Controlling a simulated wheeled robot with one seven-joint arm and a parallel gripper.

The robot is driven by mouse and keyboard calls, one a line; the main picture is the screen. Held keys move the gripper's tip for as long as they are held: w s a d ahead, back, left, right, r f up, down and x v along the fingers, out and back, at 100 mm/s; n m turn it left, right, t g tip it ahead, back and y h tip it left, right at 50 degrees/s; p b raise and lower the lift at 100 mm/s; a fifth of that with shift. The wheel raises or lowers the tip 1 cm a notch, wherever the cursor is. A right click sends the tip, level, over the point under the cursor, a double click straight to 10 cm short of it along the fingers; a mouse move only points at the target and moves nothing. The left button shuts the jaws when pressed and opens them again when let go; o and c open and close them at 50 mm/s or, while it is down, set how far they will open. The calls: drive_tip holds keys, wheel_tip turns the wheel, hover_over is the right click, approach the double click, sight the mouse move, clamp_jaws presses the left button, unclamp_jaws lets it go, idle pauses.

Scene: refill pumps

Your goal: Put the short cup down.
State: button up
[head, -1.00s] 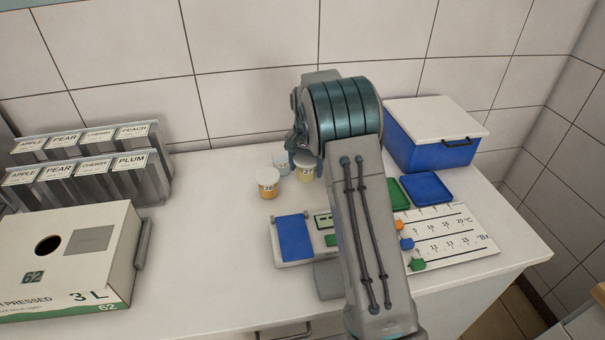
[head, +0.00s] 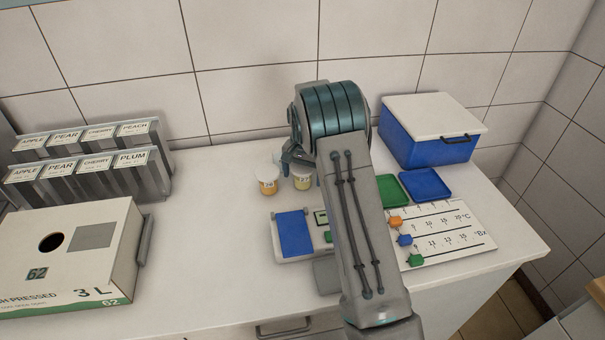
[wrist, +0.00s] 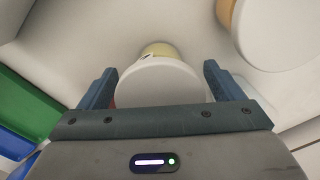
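The short cup (head: 302,183), yellowish with a white lid and a label reading 27, is between the fingers of my gripper (head: 302,172). In the wrist view its white lid (wrist: 158,84) fills the gap between both fingers of my gripper (wrist: 160,88), which look shut on it. Its yellow body shows beyond the lid. The cup looks upright and low at the counter; I cannot tell whether its base touches. My arm hides part of the area behind it.
An orange cup (head: 267,184) marked 26 stands close on the left. A scale with a blue pad (head: 294,235) lies in front. Green (head: 391,187) and blue (head: 426,184) trays lie right. The counter left of the cups is clear.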

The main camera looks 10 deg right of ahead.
drive_tip(key=shift+r, duration=0.1)
wheel_tip(320, 180, up, 11)
drive_tip(key=shift+b, duration=0.65)
drive_tip(key=shift+s+r, duration=0.15)
drive_tip(key=shift+r, duration=0.6)
drive_tip(key=s+r+n+t, duration=0.1)
drive_tip(key=s+r+n, duration=0.1)
drive_tip(key=s+r, duration=0.5)
drive_tip(key=s+r+n+t, duration=0.1)
drive_tip(key=s+r, duration=0.1)
drive_tip(key=s, duration=0.9)
drive_tip(key=s+f+n, duration=0.2)
drive_tip(key=s, duration=0.7)
drive_tip(key=s+f+n+t, duration=0.1)
drive_tip(key=s+n, duration=0.1)
drive_tip(key=s, duration=0.8)
drive_tip(key=shift+f, duration=0.35)
